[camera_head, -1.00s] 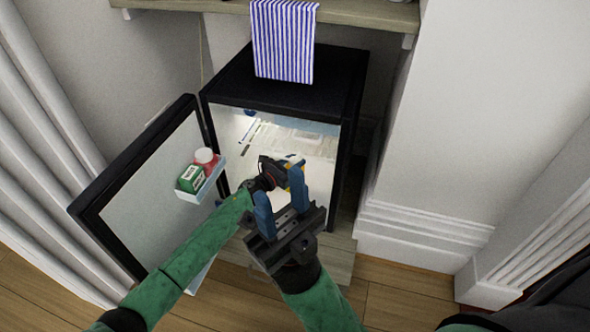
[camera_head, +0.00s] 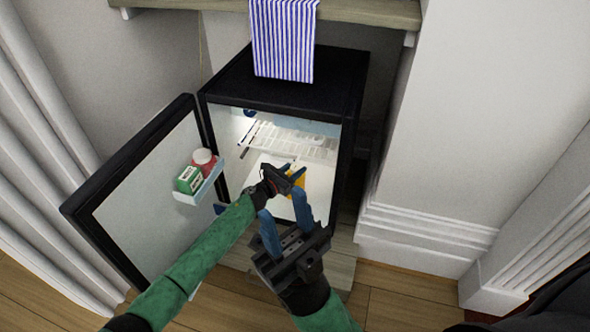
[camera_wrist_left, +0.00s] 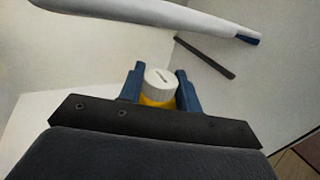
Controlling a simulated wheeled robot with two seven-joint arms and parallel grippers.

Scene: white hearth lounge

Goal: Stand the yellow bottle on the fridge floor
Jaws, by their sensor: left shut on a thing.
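The yellow bottle (camera_head: 298,183) is in the open fridge (camera_head: 275,97), low in its white interior and partly hidden by my left gripper (camera_head: 293,170). In the left wrist view its white cap (camera_wrist_left: 159,81) and a band of yellow show between the two blue fingers (camera_wrist_left: 160,88), which are shut on it. I cannot tell whether its base touches the fridge floor (camera_head: 252,178). My right gripper (camera_head: 281,203) is open and empty, in front of the fridge opening, lower in the head view.
The fridge door (camera_head: 135,205) stands open at the left, its shelf holding a green-and-white box (camera_head: 188,180) and a red jar (camera_head: 205,162). A wire rack (camera_head: 300,142) is inside the fridge. A striped towel (camera_head: 284,40) hangs above. A wall (camera_head: 450,120) stands at the right.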

